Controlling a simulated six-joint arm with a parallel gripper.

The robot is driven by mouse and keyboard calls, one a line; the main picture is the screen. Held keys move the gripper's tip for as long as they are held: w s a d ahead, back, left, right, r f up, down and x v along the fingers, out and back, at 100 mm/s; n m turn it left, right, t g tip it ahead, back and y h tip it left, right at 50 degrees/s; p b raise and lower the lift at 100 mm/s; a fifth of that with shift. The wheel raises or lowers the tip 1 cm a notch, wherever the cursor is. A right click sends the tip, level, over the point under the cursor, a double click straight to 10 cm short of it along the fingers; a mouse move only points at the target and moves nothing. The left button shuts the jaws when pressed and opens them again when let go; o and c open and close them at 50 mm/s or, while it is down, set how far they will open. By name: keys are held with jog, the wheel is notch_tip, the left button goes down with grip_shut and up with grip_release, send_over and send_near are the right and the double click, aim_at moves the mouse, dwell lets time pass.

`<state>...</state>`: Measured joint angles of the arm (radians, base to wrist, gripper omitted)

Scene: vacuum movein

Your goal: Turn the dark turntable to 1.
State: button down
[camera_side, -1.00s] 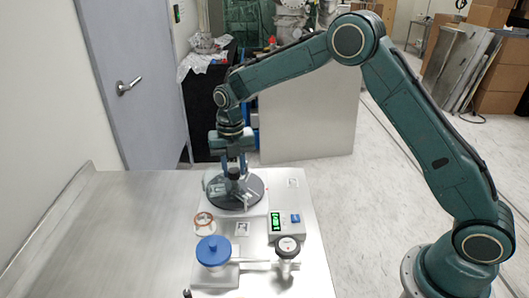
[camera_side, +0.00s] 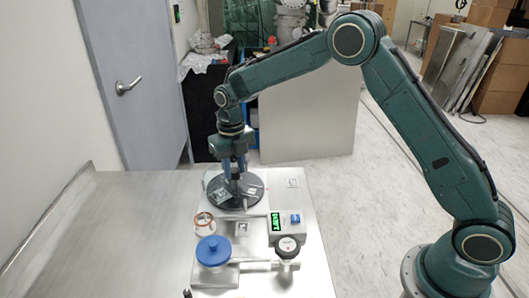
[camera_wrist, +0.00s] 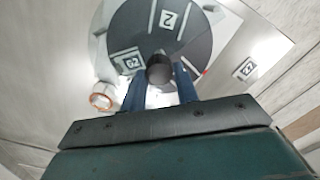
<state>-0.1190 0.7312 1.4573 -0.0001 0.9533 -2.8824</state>
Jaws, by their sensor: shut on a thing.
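The dark turntable (camera_side: 239,200) is a round disc on a pale base at the back of the steel table. It also shows in the wrist view (camera_wrist: 138,32), with a white label marked 2 (camera_wrist: 169,19) and another white label, seemingly G2 (camera_wrist: 125,62), near its rim. The fingers hide part of the disc.
In front of the turntable are a box with a green display (camera_side: 276,222) and blue button (camera_side: 295,218), a copper-coloured ring (camera_side: 204,218), a blue-lidded container (camera_side: 213,250) and a dark-topped gauge or valve (camera_side: 287,248). The table's left side (camera_side: 110,230) is clear.

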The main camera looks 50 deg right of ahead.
aim_at(234, 170)
jog(key=shift+n, duration=0.5)
jog(key=c, duration=1.1)
grip_release()
jog(key=shift+o, duration=0.2)
jog(key=shift+r, duration=0.1)
notch_tip(234, 170, up, 14)
